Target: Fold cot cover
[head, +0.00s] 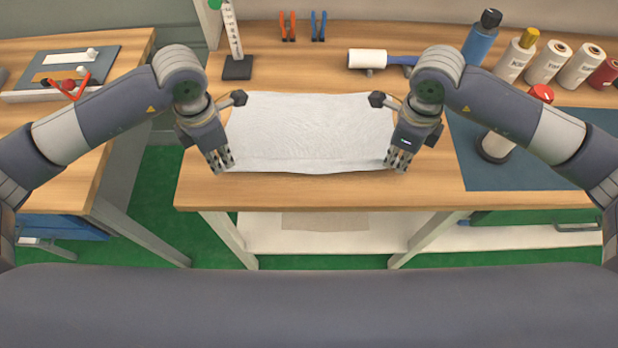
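A white cloth cover (308,128) lies spread out, slightly wrinkled, on the wooden workbench (300,190). Its near edge runs close to the bench's front edge. My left gripper (220,166) points down at the cover's near left corner. My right gripper (398,163) points down at the near right corner. The fingers of both are small here, and I cannot tell whether they are open or shut on the cloth. The grippers hide parts of the cover's left and right sides.
Bottles (548,63) and a blue mat (480,165) are at the right. A lint roller (368,59), clamps (318,26) and an upright ruler stand (237,68) are behind the cover. A second bench (60,130) is at the left, across a gap.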

